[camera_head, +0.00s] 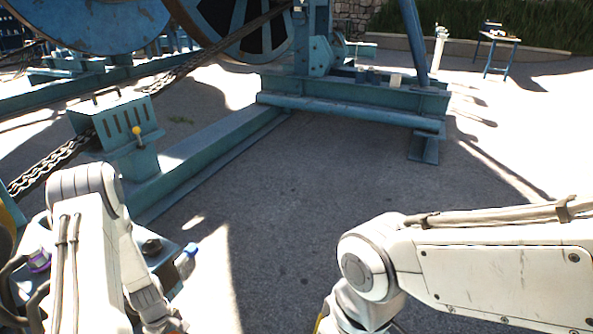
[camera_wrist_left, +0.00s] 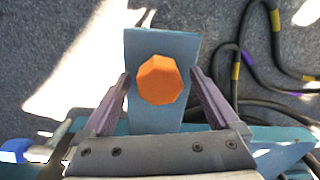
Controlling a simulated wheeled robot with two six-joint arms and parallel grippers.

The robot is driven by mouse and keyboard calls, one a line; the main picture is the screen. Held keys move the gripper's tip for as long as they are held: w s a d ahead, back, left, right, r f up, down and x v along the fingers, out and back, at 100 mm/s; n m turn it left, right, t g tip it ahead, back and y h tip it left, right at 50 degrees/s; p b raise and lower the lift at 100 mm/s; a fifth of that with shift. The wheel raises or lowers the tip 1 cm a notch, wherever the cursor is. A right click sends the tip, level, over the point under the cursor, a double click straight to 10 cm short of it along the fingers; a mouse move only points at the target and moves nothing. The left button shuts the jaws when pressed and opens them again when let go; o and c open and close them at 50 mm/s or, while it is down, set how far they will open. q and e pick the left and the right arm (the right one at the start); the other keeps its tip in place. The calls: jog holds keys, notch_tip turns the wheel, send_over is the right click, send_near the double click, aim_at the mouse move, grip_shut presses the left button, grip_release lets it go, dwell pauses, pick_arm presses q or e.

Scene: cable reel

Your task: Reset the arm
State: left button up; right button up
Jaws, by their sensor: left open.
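My left gripper (camera_wrist_left: 161,80) is open in the left wrist view. Its two fingers stand on either side of an orange faceted knob (camera_wrist_left: 160,80) on a blue block (camera_wrist_left: 160,45). I see no finger touching the knob. In the head view my left arm (camera_head: 90,235) reaches down at the lower left, and its fingers do not show there. My right arm (camera_head: 480,265) comes in from the right and bends down past the bottom edge, so its gripper is out of sight.
A blue steel frame with a beam (camera_head: 215,150) and large reels (camera_head: 235,25) fills the back left. A chain (camera_head: 50,165) runs by a teal box (camera_head: 115,120) with a yellow-knobbed lever (camera_head: 137,131). Black cables (camera_wrist_left: 245,75) lie near my left gripper. Middle ground is clear.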

pick_arm(q)
jog(key=n, duration=0.3)
jog(key=shift+r+n, duration=0.25)
jog(key=shift+n, duration=0.05)
jog(key=n, duration=0.4)
jog(key=shift+n, duration=0.3)
jog(key=n, duration=0.9)
